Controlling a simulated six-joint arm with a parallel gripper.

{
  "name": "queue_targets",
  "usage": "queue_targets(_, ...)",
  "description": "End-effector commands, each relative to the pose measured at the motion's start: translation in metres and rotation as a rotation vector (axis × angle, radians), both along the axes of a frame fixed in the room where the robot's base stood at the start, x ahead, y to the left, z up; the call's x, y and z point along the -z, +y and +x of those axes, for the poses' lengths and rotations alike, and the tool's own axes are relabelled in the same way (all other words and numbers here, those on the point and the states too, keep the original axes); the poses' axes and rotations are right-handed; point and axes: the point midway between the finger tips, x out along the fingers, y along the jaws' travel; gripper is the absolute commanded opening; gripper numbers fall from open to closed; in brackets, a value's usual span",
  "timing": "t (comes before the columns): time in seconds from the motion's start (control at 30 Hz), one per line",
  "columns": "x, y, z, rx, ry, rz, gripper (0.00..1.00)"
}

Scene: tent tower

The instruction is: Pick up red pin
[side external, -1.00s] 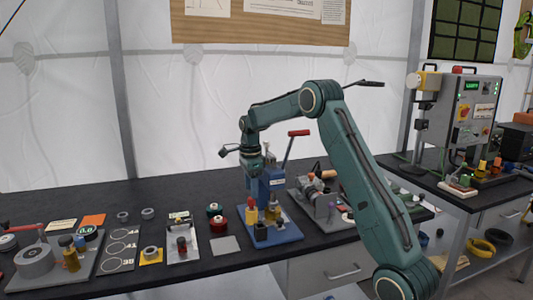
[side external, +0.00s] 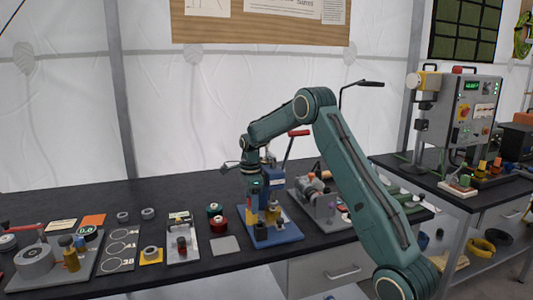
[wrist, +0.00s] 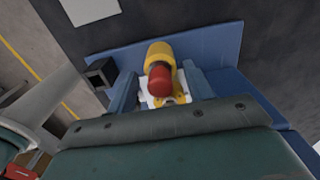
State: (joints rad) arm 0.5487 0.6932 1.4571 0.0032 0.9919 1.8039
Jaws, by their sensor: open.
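The red pin (wrist: 158,82) shows in the wrist view as a red rounded end in front of a yellow cylinder (wrist: 159,53), with a white piece around its lower part. My gripper (wrist: 160,90) is open, with one blue-grey finger on each side of the red pin. I cannot tell whether either finger touches it. In the side view my gripper (side external: 255,202) points down over the blue fixture (side external: 288,233), low among its parts. The pin is hard to make out there behind the fingers.
A blue press with a red-handled lever (side external: 298,133) stands right behind my gripper. A grey machine (side external: 320,190) is to its right. A small black block (wrist: 100,73) sits close to the left finger. A grey square plate (side external: 226,245) lies left of the fixture.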

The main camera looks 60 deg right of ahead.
Motion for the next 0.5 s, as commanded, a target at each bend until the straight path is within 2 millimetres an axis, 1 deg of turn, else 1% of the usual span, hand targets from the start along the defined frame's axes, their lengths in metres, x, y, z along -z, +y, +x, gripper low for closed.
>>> queue_targets(0.3, -0.0005, -0.0001, 0.0001, 0.000, 0.000, 0.000, 0.51)
queue_targets(0.33, -0.0005, -0.0001, 0.0001, 0.000, 0.000, 0.000, 0.48)
queue_targets(0.37, -0.0005, -0.0001, 0.0001, 0.000, 0.000, 0.000, 0.42)
queue_targets(0.5, -0.0005, -0.0001, 0.0001, 0.000, 0.000, 0.000, 0.14)
